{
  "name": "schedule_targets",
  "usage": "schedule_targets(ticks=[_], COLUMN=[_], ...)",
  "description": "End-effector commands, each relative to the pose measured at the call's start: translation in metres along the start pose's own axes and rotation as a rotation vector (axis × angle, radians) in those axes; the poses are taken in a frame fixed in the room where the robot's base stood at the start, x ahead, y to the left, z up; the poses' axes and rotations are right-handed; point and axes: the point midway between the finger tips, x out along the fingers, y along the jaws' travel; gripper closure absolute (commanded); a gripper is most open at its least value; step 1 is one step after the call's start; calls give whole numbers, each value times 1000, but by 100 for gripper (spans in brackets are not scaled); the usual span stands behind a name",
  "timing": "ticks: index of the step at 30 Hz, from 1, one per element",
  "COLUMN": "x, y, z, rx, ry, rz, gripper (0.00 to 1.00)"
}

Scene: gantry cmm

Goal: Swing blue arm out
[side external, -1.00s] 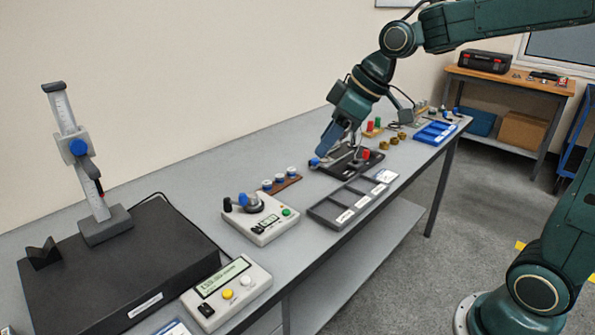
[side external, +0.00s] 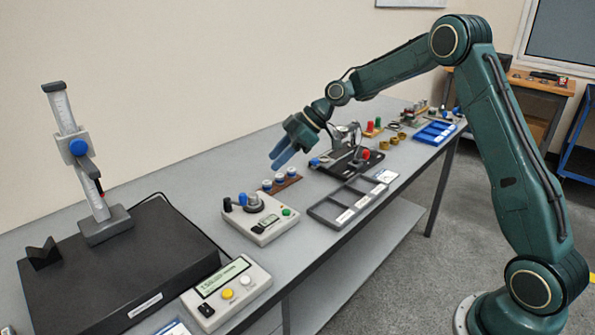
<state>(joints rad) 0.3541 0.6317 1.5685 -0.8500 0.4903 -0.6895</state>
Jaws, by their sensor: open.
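The black fixture plate (side external: 325,167) lies on the grey bench in the middle of the view. A small blue knob (side external: 314,162) shows at its left end, apparently the tip of the blue arm; the arm itself is too small to make out clearly. A red knob (side external: 366,155) shows at the plate's right side, and a grey metal part stands between them. My gripper (side external: 279,161) is open and empty, with its blue fingers pointing down and left. In the picture it is left of the blue knob, apparently above the bench and apart from the fixture.
A brown strip with several white-and-blue pieces (side external: 281,181) is just below my gripper. A height gauge (side external: 72,147) stands on a black block at left. A blue tray (side external: 435,133) is at the far end.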

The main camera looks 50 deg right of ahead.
Motion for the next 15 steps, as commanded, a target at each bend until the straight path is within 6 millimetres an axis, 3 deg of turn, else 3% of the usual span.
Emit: schedule_targets(ticks=[15], x=[13], y=[8], z=[7], rx=[-19], ry=[24], rz=[-14], gripper=[59])
